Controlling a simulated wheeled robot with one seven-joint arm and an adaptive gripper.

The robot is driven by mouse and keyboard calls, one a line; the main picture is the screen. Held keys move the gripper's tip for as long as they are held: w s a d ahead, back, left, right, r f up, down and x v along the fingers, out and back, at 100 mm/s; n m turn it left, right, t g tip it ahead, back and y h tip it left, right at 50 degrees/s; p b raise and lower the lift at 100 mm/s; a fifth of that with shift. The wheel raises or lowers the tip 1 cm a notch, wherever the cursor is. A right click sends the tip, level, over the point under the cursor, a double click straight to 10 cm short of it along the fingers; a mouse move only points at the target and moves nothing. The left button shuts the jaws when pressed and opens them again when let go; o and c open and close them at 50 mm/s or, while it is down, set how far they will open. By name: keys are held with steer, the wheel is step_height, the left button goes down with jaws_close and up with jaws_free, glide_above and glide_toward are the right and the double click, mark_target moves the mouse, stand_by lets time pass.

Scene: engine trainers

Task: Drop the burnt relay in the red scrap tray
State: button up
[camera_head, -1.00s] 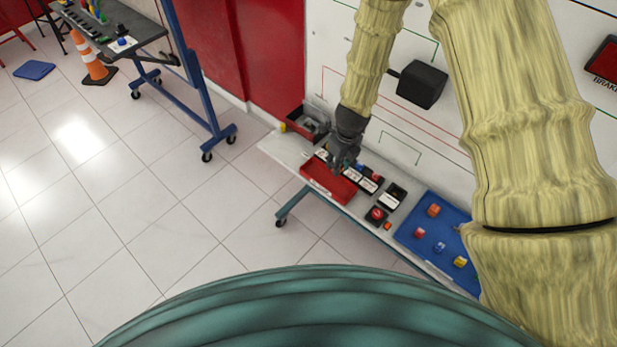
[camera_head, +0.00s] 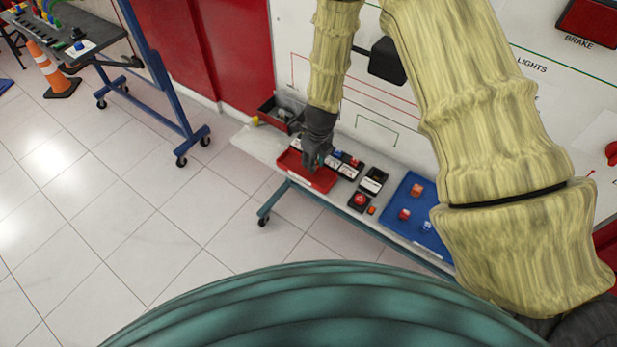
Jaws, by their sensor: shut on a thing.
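The red scrap tray (camera_head: 322,183) lies on the light bench shelf, left of the centre of its row of items. My gripper (camera_head: 314,166) is directly over the tray, pointing down, with its fingertips low near the tray's inside. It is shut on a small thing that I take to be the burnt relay. The relay itself is hidden by the fingers and too small to make out. I cannot tell whether it touches the tray floor.
A dark bin (camera_head: 280,112) stands behind the tray at left. Small dark modules (camera_head: 350,167) sit close to its right, then a box with a red button (camera_head: 360,202) and a blue tray (camera_head: 411,218) with small coloured blocks. The wall panel rises behind. A blue-framed cart stands at left.

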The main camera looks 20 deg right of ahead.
steer(key=o, duration=1)
steer(key=shift+c, duration=0.2)
steer(key=shift+r, duration=0.1)
steer(key=shift+r, duration=0.25)
step_height(320, 180, up, 11)
steer(key=s, duration=0.1)
steer(key=shift+s+d, duration=0.15)
steer(key=shift+d, duration=0.15)
